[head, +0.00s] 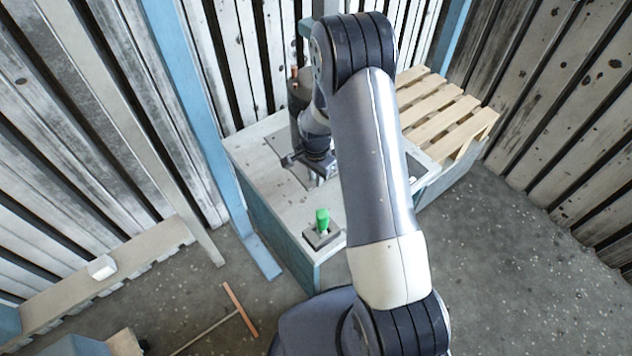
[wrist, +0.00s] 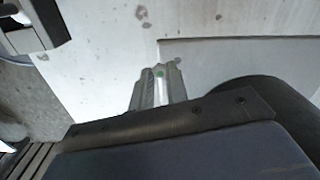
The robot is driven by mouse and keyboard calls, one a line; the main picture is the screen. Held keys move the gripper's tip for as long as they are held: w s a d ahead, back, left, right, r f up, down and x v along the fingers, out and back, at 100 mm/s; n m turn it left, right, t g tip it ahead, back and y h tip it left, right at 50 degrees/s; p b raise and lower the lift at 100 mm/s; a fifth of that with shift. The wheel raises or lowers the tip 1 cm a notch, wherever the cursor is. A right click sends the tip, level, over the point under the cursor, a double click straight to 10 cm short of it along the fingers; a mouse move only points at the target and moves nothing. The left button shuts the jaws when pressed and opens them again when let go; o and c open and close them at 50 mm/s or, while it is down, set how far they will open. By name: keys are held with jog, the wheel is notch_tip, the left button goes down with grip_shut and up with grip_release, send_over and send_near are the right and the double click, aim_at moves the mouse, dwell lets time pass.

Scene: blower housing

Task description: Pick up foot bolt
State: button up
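No part that I can surely name as the foot bolt shows. My gripper (head: 318,168) is low over the pale workbench (head: 262,172), beside a dark upright cylinder. In the wrist view the two grey fingers of my gripper (wrist: 158,88) point at the bench top. A small green spot (wrist: 160,72) shows between the fingertips; I cannot tell if it is a held part. A green upright piece (head: 322,219) stands on a grey block at the bench's near corner, apart from my gripper. My arm hides part of the bench.
The dark cylinder with a copper-coloured top (head: 296,88) stands at the bench's back left. A slatted wooden pallet (head: 440,112) lies at the back right. A blue post (head: 205,120) rises just left of the bench. A low shelf (head: 100,280) is at left. Floor at right is clear.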

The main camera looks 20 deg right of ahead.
jog(key=shift+c, duration=1)
notch_tip(320, 180, up, 10)
jog(key=p, duration=0.1)
jog(key=shift+r+p, duration=0.15)
jog(key=shift+p, duration=0.2)
